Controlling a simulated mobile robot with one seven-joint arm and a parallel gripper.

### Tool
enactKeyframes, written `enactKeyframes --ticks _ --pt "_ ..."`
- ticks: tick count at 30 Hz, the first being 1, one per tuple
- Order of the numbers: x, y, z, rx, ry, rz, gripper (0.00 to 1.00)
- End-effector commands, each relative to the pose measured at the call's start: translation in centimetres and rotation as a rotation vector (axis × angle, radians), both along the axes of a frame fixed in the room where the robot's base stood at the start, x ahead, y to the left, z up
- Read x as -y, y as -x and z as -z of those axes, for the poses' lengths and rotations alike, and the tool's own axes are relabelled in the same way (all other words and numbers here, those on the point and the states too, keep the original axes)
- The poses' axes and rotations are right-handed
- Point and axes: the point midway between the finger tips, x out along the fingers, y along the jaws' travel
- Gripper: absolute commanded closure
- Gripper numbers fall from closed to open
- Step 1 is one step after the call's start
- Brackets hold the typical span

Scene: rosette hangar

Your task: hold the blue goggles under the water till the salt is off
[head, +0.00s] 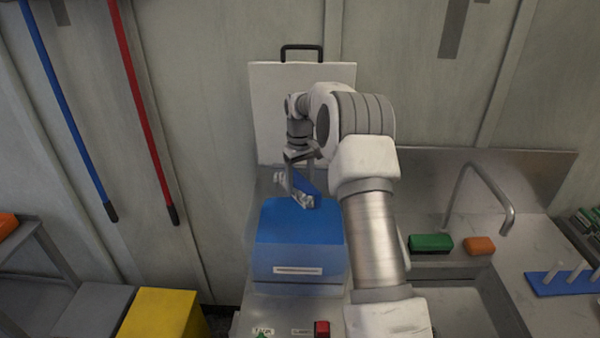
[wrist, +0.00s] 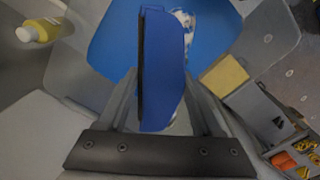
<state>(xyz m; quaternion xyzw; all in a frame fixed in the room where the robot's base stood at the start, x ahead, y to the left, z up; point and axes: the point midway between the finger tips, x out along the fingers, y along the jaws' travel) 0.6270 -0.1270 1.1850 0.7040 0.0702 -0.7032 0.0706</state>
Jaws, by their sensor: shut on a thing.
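My gripper (head: 298,186) is shut on the blue goggles (head: 308,184), above a blue box-shaped unit (head: 300,247) with a white label. In the wrist view the goggles (wrist: 166,70) stand on edge between the fingers, with a black strip along their left side. A whitish, patchy area shows at their upper right; I cannot tell whether it is salt. The tap (head: 487,184) is at the right, over the sink (head: 455,300), well apart from the goggles. No running water can be made out. My arm hides part of the counter.
A green block (head: 430,243) and an orange block (head: 480,245) lie behind the sink. A blue rack with white pegs (head: 563,282) is at the right. A yellow box (head: 160,314) stands at left. A red switch (head: 321,329) is in front of the unit. A yellow bottle (wrist: 40,31) shows.

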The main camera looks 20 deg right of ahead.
Motion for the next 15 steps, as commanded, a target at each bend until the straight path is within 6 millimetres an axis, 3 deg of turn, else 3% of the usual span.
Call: enactKeyframes --ticks 15 --pt "0.0 0.0 6.7 -0.001 0.000 0.001 0.90"
